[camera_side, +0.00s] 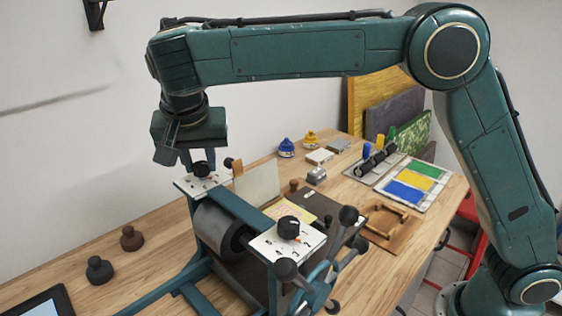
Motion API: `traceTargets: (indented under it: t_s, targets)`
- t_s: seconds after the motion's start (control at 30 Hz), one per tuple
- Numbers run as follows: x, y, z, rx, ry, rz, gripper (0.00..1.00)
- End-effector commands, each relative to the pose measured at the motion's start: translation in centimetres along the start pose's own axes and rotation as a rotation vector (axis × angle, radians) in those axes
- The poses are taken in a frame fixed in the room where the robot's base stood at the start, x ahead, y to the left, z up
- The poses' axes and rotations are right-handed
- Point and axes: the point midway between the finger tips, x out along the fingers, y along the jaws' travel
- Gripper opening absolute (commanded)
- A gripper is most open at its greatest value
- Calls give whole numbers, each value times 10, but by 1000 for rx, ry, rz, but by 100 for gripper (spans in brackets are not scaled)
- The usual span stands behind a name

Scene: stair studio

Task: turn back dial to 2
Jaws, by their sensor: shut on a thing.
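The press has two black dials on white plates. The back dial (201,169) sits on the far plate (188,184), at the left end of the press. My gripper (198,160) points down over it, with its fingers shut around the dial's sides. The fingers and the low angle hide part of the dial, and I cannot read its setting. The front dial (289,228) sits on the nearer plate (268,244), with small marks around it and a red mark beside it. My gripper is well away from that one.
The press has a roller (217,232) and a handwheel with knobs (318,285) at the front. Dark weights (99,270) and a tablet (42,303) lie at left. Ink trays (404,190), a wooden frame (387,222) and colored bottles (287,148) stand at right and behind.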

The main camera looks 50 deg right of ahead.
Motion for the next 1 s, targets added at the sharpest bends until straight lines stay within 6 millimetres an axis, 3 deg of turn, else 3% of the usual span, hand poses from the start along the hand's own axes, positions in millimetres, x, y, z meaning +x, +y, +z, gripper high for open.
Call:
traceTargets:
  t_s: [0.4, 1.0]
  targets:
    - [-1, -1, 0, 127, 0, 50, 4]
    - [-1, -1, 0, 151, 1, 61, 4]
